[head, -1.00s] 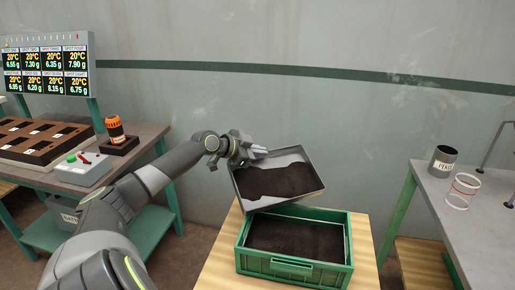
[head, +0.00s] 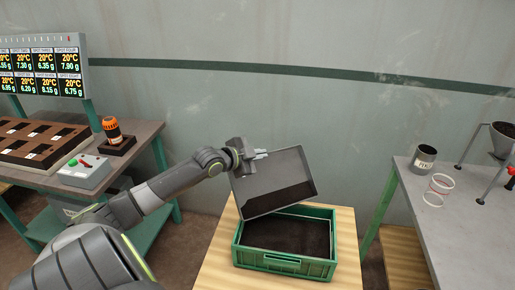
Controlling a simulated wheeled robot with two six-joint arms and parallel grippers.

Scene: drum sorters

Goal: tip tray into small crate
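The tray (head: 262,168) is a grey, shallow pan. It is tilted steeply over the back of the small crate, its lower edge toward the crate. Dark granular material (head: 281,199) lies along its lower part, and the upper part is bare. The small green crate (head: 284,262) stands on a wooden table and holds dark material (head: 288,235). My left gripper (head: 250,157) is at the tray's upper left corner and appears shut on its rim. My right gripper is not in view.
A bench at left holds a brown block with slots (head: 36,142), a button box (head: 84,170) and an orange-topped device (head: 112,130). A grey bench at right holds a dark cup (head: 425,158), a clear ringed cylinder (head: 438,190) and a funnel stand (head: 500,140).

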